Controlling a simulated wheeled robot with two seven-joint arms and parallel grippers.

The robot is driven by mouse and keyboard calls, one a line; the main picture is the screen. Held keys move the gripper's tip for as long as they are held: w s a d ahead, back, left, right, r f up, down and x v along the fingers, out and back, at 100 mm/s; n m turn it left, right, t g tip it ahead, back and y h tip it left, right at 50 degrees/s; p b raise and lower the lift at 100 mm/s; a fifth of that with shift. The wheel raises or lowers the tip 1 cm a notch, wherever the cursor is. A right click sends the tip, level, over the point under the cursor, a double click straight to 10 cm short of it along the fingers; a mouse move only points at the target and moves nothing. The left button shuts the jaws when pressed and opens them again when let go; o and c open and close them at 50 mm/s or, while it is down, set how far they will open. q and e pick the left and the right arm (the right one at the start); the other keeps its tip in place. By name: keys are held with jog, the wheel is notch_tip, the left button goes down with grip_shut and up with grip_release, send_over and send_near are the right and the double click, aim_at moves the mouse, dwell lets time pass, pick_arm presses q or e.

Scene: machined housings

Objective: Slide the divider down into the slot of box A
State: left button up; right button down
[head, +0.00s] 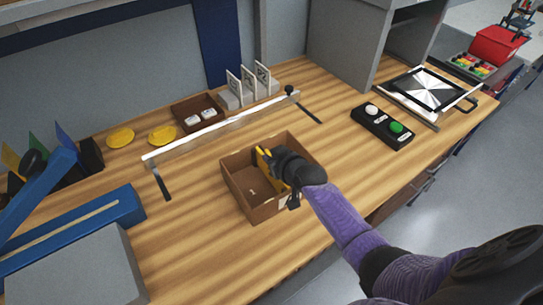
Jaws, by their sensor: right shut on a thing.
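A brown open-topped box (243,203) stands on the wooden bench in the middle of the view, with a small white label on its near side. My right gripper (275,166) reaches in from the lower right and is over the right part of this box. It is shut on a yellow divider (264,160), which stands upright at the box opening. My gripper hides much of the divider and the box's right interior. I cannot tell whether the divider's lower edge is in a slot. My left gripper does not show.
A white bar (215,128) on dark feet spans the bench behind the box. A small brown tray (183,115), yellow discs (121,137) and white cards (249,82) are farther back. A button box (381,126) stands right. Blue equipment (85,230) fills the left. Bare bench lies around the box.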

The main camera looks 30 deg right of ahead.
jog(key=shift+f, duration=0.2)
jog(key=c, duration=0.6)
grip_release()
jog(key=shift+r, duration=0.1)
jog(key=p+v, duration=0.4)
jog(key=v, duration=0.6)
